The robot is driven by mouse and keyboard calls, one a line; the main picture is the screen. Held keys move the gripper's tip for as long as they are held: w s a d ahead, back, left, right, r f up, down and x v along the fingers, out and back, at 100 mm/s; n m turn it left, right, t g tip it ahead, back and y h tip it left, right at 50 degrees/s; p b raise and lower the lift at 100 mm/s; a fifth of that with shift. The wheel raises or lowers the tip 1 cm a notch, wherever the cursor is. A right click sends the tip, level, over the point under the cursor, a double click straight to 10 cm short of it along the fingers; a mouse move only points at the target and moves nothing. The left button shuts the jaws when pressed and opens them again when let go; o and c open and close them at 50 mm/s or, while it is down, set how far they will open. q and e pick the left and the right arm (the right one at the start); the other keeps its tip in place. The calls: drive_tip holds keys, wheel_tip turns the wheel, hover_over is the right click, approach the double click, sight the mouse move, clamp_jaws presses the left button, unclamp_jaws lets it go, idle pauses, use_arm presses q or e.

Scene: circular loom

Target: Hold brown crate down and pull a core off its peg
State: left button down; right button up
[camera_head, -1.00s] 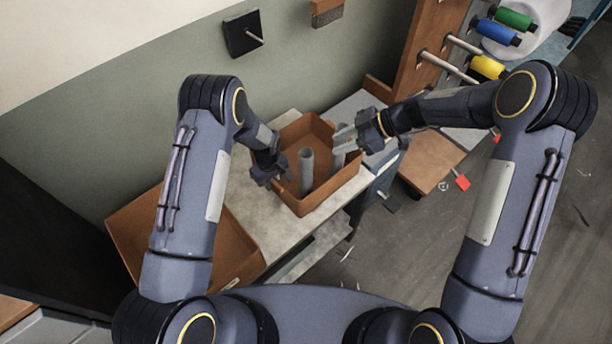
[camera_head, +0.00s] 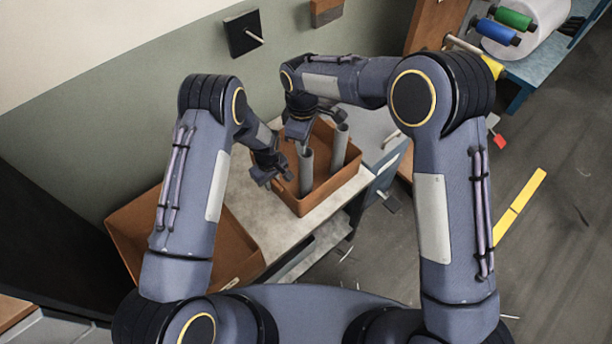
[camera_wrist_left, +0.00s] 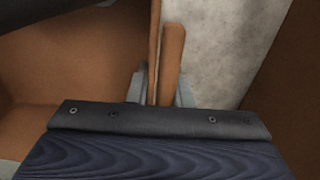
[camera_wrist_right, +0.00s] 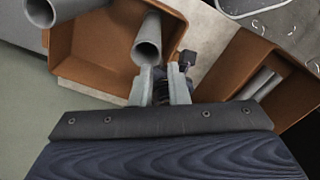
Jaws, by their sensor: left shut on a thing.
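The brown crate (camera_head: 330,187) stands on a pale bench, with two upright grey tubular cores inside, a near one (camera_head: 307,172) and a far one (camera_head: 340,147). Any pegs under them are hidden. My left gripper (camera_head: 272,177) is shut on the crate's near left wall; the left wrist view shows the wall (camera_wrist_left: 172,55) between its fingers (camera_wrist_left: 160,92). My right gripper (camera_head: 299,140) is above the crate by the top of the near core. In the right wrist view its fingers (camera_wrist_right: 161,85) are apart, close to the near core's open end (camera_wrist_right: 148,50); contact is unclear.
A second brown crate (camera_head: 235,245) sits lower left; pale tubes (camera_wrist_right: 265,84) lie in it. A black wall block with a peg (camera_head: 243,34) is behind. A rack with green (camera_head: 514,18) and blue spools (camera_head: 497,32) stands upper right. The right floor is mostly open.

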wheel_tip(320, 180, down, 12)
drive_tip(key=shift+r, duration=0.1)
idle(0.5)
clamp_jaws()
drive_tip(key=shift+r, duration=0.6)
idle(1.5)
drive_tip(key=shift+r, duration=5.65)
wheel_tip(320, 180, up, 8)
hover_over(303, 168)
drive_tip(key=shift+w, duration=0.15)
